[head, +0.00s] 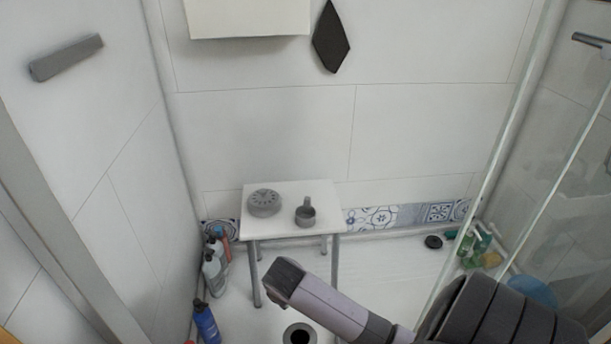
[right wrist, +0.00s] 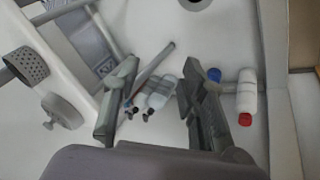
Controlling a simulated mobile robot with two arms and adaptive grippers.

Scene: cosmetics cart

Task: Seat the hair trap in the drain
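Two grey pieces stand apart on the small white table. The left one is a round drum with dark holes (head: 265,202), which looks like the hair trap. The right wrist view shows a perforated drum (right wrist: 25,67) and a disc with a knob (right wrist: 65,113) at the left. The dark round drain (head: 299,335) is in the floor in front of the table; a round hole shows at the wrist view's top edge. My right gripper (head: 284,278) hangs above the floor near the drain, open and empty (right wrist: 158,75). My left gripper is out of view.
The white table (head: 288,192) stands against the back wall. Bottles (head: 212,265) line the left wall, with a blue bottle (head: 206,322) nearer. A glass panel (head: 480,180) bounds the right, with green and yellow items (head: 476,248) beside it. The floor right of the table is mostly clear.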

